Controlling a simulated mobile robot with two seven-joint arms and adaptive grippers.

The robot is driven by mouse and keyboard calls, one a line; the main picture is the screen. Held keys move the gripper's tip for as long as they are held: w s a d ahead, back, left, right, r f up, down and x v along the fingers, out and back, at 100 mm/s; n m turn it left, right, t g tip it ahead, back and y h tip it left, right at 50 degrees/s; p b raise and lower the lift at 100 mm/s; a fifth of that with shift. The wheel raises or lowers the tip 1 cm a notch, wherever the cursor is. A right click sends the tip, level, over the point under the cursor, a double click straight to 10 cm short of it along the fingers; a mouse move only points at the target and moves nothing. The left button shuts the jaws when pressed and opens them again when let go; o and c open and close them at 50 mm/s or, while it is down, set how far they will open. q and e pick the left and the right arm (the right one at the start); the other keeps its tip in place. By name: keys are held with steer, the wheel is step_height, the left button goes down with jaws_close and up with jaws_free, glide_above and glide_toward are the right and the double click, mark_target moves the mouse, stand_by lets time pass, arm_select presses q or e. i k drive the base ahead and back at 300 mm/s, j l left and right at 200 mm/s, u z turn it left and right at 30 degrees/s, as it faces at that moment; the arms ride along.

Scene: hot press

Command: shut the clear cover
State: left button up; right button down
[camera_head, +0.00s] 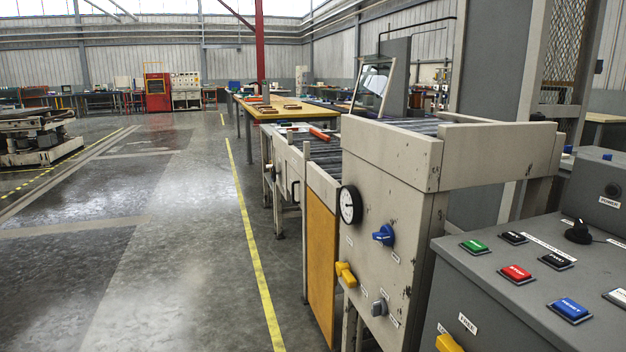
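The clear cover (373,84) is a see-through panel in a thin dark frame. It stands raised and tilted at the back of the beige press housing (391,152), above a bed of grey rollers (405,126). Its lower edge is partly hidden behind the housing's front wall. Neither of my grippers shows in the head view.
A grey control box (480,290) with green, red, black and blue buttons stands at the front right.

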mark_target(374, 59)
steer(key=i+j+z, duration=0.35)
steer(key=i+j, duration=1.55)
steer(key=i, duration=0.15)
steer(key=i+j+z, duration=0.1)
steer(key=z, duration=0.35)
steer(key=i+j+z, duration=0.1)
steer(key=z, duration=0.35)
steer(key=j+z, duration=0.15)
steer(key=z, duration=0.3)
steer(key=j+z, duration=0.2)
steer(key=z, duration=0.25)
steer(key=j+z, duration=0.8)
steer(key=j, duration=0.25)
steer(key=k+j+z, duration=0.15)
steer(key=j, duration=0.2)
steer(key=j+z, duration=0.15)
steer(key=j, duration=0.2)
steer(key=k+j+z, duration=0.1)
steer(key=k+j, duration=0.1)
steer(key=j, duration=0.2)
steer(key=k+j, duration=0.15)
steer(key=j, duration=0.15)
steer(key=k+j, duration=0.1)
steer(key=j, duration=0.25)
steer(key=k+j+z, duration=0.1)
steer(key=j, duration=0.2)
